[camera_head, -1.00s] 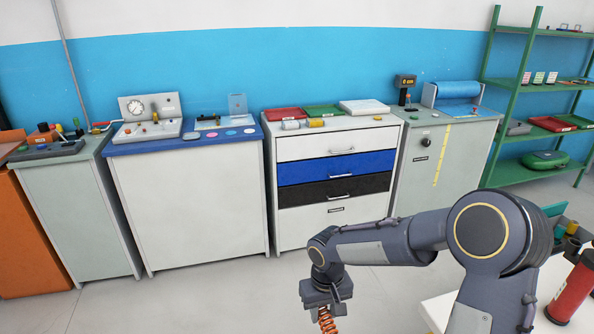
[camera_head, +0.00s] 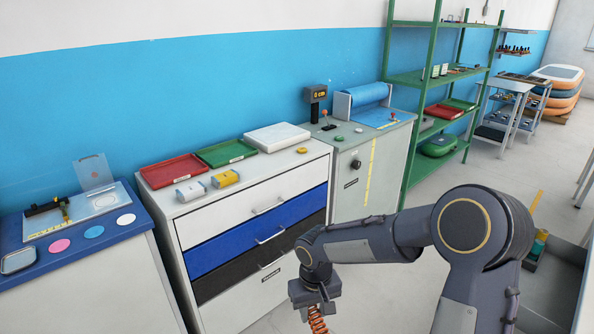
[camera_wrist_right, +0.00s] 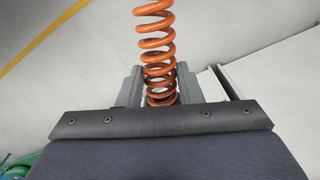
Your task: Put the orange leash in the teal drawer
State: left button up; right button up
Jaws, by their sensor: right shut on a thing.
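The orange leash (camera_head: 318,324) is a coiled orange cord. My right gripper (camera_head: 316,304) is shut on it, and it hangs below the gripper, cut off by the lower edge of the head view. In the right wrist view the coil (camera_wrist_right: 155,42) stands out from between the grey fingers (camera_wrist_right: 160,88). The gripper is in front of a drawer cabinet (camera_head: 237,318) with white, blue (camera_head: 240,240) and black drawer fronts, all shut. I see no drawer front that is clearly teal. My left gripper is out of view.
Red (camera_head: 172,170) and green (camera_head: 225,152) trays lie on the cabinet top. A blue-topped bench (camera_head: 105,270) stands at left, a grey cabinet (camera_head: 385,180) at right. A green shelf rack (camera_head: 405,120) and carts are farther back. Open floor shows at right.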

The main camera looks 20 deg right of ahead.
aim_at(527, 299)
jog(key=i+l+z, duration=0.2)
jog(key=z, duration=0.25)
jog(key=i+z, duration=0.7)
jog(key=z, duration=0.25)
jog(key=i+z, duration=0.3)
jog(key=z, duration=0.15)
jog(key=i+j+z, duration=0.25)
jog(key=z, duration=0.2)
jog(key=i+z, duration=0.3)
jog(key=i, duration=0.25)
jog(key=i+j+z, duration=0.15)
jog(key=i+z, duration=0.15)
jog(key=i, duration=0.25)
